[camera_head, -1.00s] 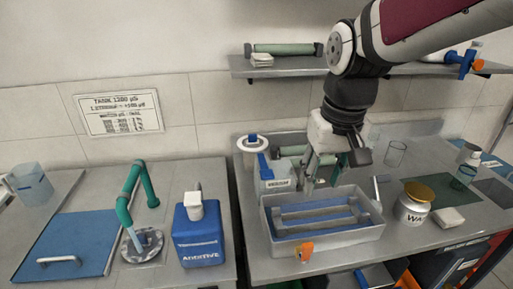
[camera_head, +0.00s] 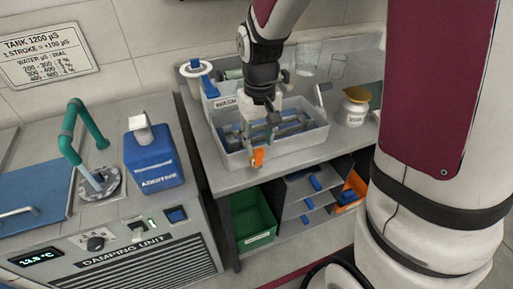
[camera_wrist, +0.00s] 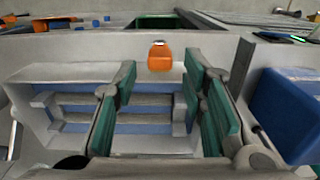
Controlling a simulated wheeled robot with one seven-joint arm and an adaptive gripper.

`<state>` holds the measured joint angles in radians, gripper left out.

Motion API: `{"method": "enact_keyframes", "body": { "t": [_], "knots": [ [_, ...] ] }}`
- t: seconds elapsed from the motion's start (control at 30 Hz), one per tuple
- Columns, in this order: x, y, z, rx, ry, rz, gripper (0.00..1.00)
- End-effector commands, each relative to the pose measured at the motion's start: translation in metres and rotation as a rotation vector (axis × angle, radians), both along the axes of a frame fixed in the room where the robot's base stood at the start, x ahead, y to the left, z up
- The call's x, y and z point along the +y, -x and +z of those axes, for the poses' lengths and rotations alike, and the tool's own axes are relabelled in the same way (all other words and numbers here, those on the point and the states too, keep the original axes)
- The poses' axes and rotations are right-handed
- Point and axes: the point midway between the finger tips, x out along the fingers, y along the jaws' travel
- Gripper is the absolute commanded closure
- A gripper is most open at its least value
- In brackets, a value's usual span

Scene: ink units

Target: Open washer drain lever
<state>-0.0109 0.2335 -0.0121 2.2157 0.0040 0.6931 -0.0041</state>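The washer is an open grey rectangular basin (camera_head: 228,160) with blue and grey bars inside. Its drain lever (camera_head: 257,157) is a small orange piece on the outer front wall. My gripper (camera_head: 262,132) is pointed down over the front part of the basin, close above the lever. In the wrist view, the green-padded fingers of my gripper (camera_wrist: 160,72) are spread wide. The orange lever (camera_wrist: 160,60) shows between and just beyond the fingertips, seemingly untouched. The basin (camera_wrist: 70,72) lies below the fingers. My wrist partly hides the basin in the head view.
A blue additive canister (camera_head: 152,160) stands left on the damping unit (camera_head: 150,258). A white jar (camera_head: 354,108) stands right of the basin. Below the worktop are a green bin (camera_head: 252,218) and grey shelves (camera_head: 300,207) with blue items. The worktop edge runs close before the basin.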

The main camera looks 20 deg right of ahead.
Motion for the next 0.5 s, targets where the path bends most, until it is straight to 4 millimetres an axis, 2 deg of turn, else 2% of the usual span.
{"method": "enact_keyframes", "body": {
  "t": [0.03, 0.2, 0.5],
  "knots": [
    [0.000, 0.001, -0.011, 0.005, 0.000, 0.000, 0.62],
    [0.000, 0.001, -0.034, 0.003, 0.000, 0.000, 0.62],
    [0.000, 0.000, -0.049, -0.001, 0.000, 0.000, 0.62]
  ]
}}
